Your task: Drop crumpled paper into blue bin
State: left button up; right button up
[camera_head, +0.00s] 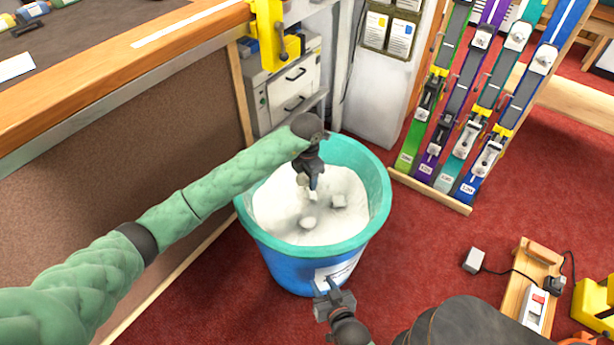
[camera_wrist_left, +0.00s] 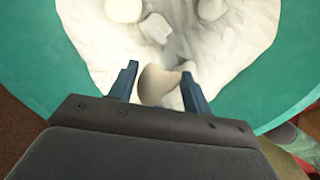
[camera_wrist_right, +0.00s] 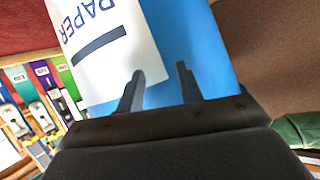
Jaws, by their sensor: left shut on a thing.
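The blue bin (camera_head: 262,243) with a teal rim stands on the red floor. It has a white liner with several pale crumpled pieces inside, such as one (camera_head: 308,223) and another (camera_head: 339,201). My left gripper (camera_head: 308,186) is over the bin opening, inside the rim's outline. It is shut on a crumpled paper (camera_wrist_left: 158,86), pale beige between the fingers in the left wrist view. My right gripper (camera_head: 322,287) is low at the bin's near side. Its fingers are apart and empty in the right wrist view (camera_wrist_right: 160,82), facing the bin's white PAPER label (camera_wrist_right: 98,40).
A wooden-edged bench (camera_head: 110,75) stands at the left. A rack of skis (camera_head: 485,105) leans at the right, behind the bin. A wooden board with a power box (camera_head: 535,300) lies at the lower right. Red floor is open right of the bin.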

jog(key=shift+r, duration=0.35)
jog(key=shift+s, duration=0.1)
